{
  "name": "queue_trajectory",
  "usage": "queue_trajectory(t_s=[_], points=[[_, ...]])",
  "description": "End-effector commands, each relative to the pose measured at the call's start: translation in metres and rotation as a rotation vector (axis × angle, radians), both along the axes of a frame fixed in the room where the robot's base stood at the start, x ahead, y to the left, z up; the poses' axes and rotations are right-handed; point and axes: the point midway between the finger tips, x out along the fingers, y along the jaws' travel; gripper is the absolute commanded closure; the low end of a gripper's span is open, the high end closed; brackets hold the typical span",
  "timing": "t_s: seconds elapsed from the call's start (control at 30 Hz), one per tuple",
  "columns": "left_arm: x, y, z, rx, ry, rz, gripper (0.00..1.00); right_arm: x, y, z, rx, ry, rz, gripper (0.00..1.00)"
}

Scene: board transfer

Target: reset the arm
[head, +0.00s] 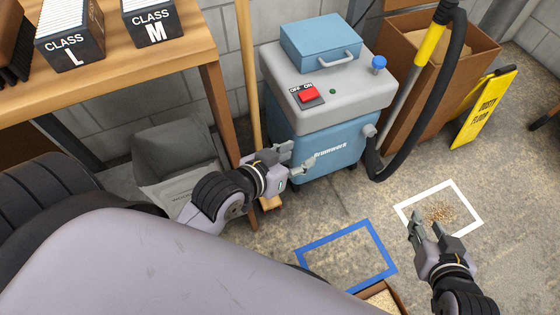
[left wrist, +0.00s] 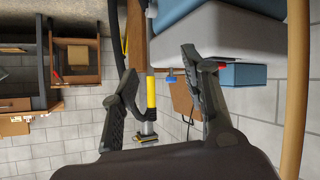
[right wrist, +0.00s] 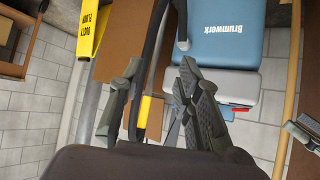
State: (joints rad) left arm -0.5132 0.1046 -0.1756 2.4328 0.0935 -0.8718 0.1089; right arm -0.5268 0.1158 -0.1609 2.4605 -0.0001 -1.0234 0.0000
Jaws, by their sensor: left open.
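My left gripper (head: 298,160) is open and empty in the head view. It is in front of the blue and grey Brumwork machine (head: 318,130); I cannot tell whether it touches it. In the left wrist view its two fingers (left wrist: 160,65) stand apart with nothing between them. My right gripper (head: 428,222) is open and empty, in front of the white floor frame (head: 470,227) in the head view. Its fingers also stand apart in the right wrist view (right wrist: 160,65).
A blue floor frame (head: 325,239) lies between the arms, near a box of granules (head: 385,298). Brown granules (head: 440,213) lie inside the white frame. A wooden bench (head: 110,75) stands left, a cardboard bin (head: 440,80) and yellow sign (head: 484,107) at the right.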

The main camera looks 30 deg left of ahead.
Motion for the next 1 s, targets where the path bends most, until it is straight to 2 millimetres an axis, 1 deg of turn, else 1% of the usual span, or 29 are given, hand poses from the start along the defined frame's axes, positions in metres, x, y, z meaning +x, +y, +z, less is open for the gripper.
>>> queue_trajectory(t_s=[0.03,0.1,0.2,0.77,0.87,0.97,1.0], points=[[-0.006,0.010,-0.007,0.078,0.031,-0.010,0.58,0.000,0.000,0.000,0.000,0.000,0.000,0.69],[-0.013,0.020,-0.014,0.160,0.066,-0.019,0.58,0.000,0.000,0.000,0.000,0.000,0.000,0.69],[-0.018,0.027,-0.019,0.215,0.092,-0.026,0.58,0.000,0.000,0.000,0.000,0.000,0.000,0.69],[-0.018,0.027,-0.021,0.219,0.099,-0.029,0.58,-0.002,0.001,-0.001,0.002,0.008,0.000,0.69],[-0.016,0.027,-0.028,0.223,0.123,-0.030,0.58,0.001,0.001,-0.009,-0.004,0.033,0.000,0.69],[-0.013,0.027,-0.049,0.231,0.176,-0.036,0.58,0.003,0.001,-0.029,-0.015,0.084,-0.001,0.69],[-0.013,0.027,-0.060,0.236,0.203,-0.039,0.58,0.003,0.001,-0.041,-0.019,0.110,0.000,0.69]])
